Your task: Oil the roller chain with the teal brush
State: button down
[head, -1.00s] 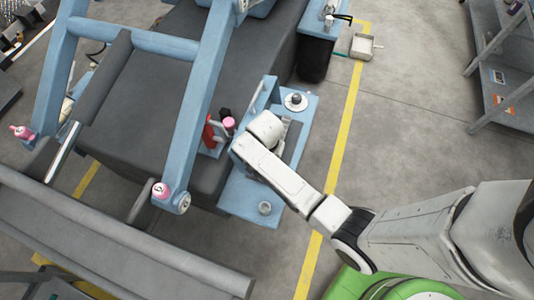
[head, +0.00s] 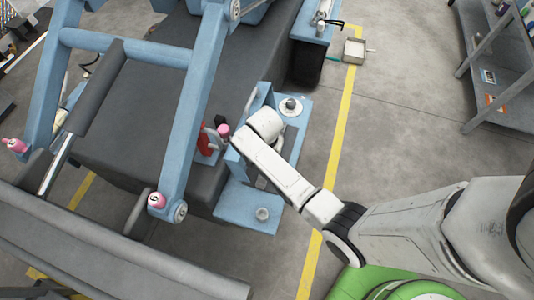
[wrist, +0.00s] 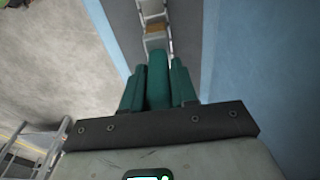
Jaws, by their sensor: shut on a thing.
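In the wrist view my gripper (wrist: 158,72) is shut on the teal brush (wrist: 158,92), whose handle lies between two teal fingers. The brush points away from the wrist, with a brown band that looks like its bristles (wrist: 156,28) at the far end. A pale grey linked strip, apparently the roller chain (wrist: 151,8), lies around and beyond that end in a dark channel. I cannot tell whether the bristles touch it.
A blue bench (head: 245,205) carries a round metal fitting (head: 291,106) and a small cup (head: 262,213). A red container (head: 205,142) and a pink-topped item (head: 223,131) stand to its left. Blue frame bars (head: 188,120) rise nearby.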

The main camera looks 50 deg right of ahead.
jog(key=shift+w+d+f+b, duration=0.1)
jog(key=shift+w+d+b, duration=0.15)
jog(key=shift+d, duration=0.65)
jog(key=shift+w+d+r+b, duration=0.15)
jog(key=shift+w+d, duration=0.25)
jog(key=shift+d, duration=0.45)
jog(key=shift+w+d+f+b, duration=0.2)
jog(key=shift+w+d, duration=0.1)
jog(key=shift+d, duration=0.6)
jog(key=shift+d, duration=0.1)
jog(key=shift+w+d, duration=0.15)
jog(key=shift+d, duration=0.25)
jog(key=shift+w+d+b, duration=0.2)
jog(key=shift+d, duration=0.3)
jog(key=shift+w+d+b, duration=0.15)
jog(key=shift+w+d, duration=0.05)
jog(key=shift+d, duration=0.25)
jog(key=shift+w+d+b, duration=0.25)
jog(key=shift+d+b, duration=0.1)
jog(key=shift+d, duration=0.4)
jog(key=shift+w+d+b, duration=0.25)
jog(key=shift+d+b, duration=0.05)
jog(key=shift+d, duration=0.4)
jog(key=shift+d, duration=0.1)
